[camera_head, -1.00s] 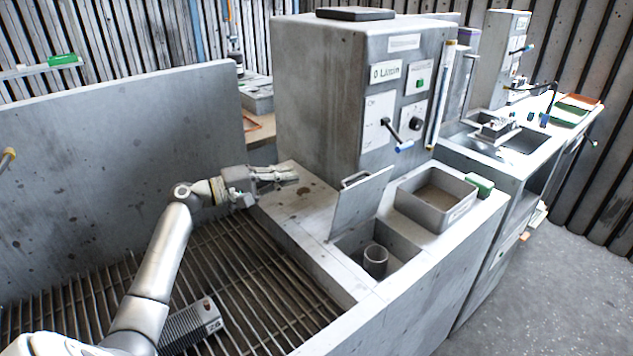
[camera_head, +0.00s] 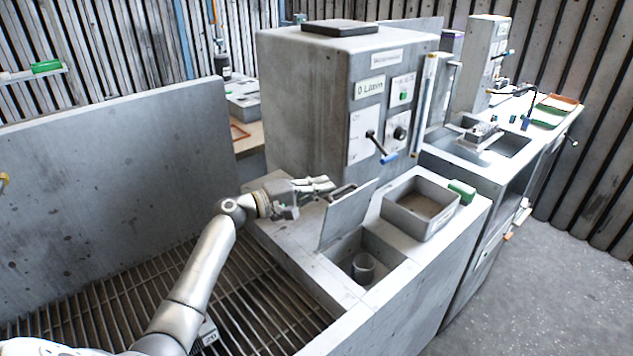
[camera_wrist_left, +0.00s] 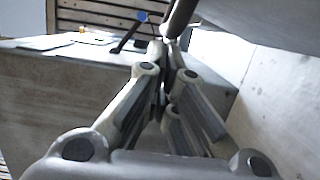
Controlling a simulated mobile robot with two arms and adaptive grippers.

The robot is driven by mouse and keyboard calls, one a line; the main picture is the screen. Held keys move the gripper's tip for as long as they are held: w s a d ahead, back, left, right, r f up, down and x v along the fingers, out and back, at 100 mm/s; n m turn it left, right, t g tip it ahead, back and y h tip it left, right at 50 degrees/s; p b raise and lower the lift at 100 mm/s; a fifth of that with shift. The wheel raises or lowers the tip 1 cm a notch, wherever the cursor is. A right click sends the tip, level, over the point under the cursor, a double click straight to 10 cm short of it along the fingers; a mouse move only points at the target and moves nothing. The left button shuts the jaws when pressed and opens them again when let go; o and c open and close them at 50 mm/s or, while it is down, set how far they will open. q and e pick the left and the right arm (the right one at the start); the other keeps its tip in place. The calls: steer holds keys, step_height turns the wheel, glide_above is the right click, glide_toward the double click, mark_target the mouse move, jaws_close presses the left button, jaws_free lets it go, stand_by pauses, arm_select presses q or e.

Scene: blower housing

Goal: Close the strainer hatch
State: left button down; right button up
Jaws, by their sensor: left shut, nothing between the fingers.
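The strainer hatch (camera_head: 346,216) is a grey square lid that stands open, tilted up over a square opening in the counter. Its bar handle (camera_head: 343,190) is at its upper edge. A round grey cup-like strainer (camera_head: 363,267) sits in the opening. My left gripper (camera_head: 330,185) is shut and empty, with its fingertips just left of the lid's top edge, near the handle. I cannot tell whether it touches. In the left wrist view the closed fingers (camera_wrist_left: 165,110) point ahead; a grey surface lies close at the right. My right gripper is not in view.
A tall grey control box (camera_head: 320,110) with a blue-tipped lever (camera_head: 380,150) stands behind the hatch. A grey open bin (camera_head: 420,207) and a green block (camera_head: 461,190) are to the right. A slatted grate (camera_head: 250,300) lies below my left arm.

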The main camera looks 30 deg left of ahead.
mark_target(351, 205)
arm_select(q)
steer(key=shift+d, duration=0.1)
stand_by(0.3)
steer(key=s+d+m, duration=0.1)
steer(key=d+m, duration=0.1)
steer(key=d, duration=0.1)
steer(key=s+d+m+y+p, duration=0.1)
steer(key=d+m, duration=0.1)
steer(key=d, duration=0.1)
steer(key=s+d+m+g, duration=0.1)
steer(key=d+m, duration=0.1)
steer(key=d, duration=0.1)
steer(key=shift+s+r+m+p, duration=0.15)
steer(key=shift+r+m+p, duration=0.15)
steer(key=shift+m, duration=0.1)
steer(key=s+d+f+m+y+p, duration=0.2)
steer(key=d+f+m+p, duration=0.1)
steer(key=d+f+m, duration=0.2)
steer(key=shift+s+d+f+y, duration=0.3)
steer(key=shift+d+f, duration=0.7)
steer(key=shift+d, duration=0.35)
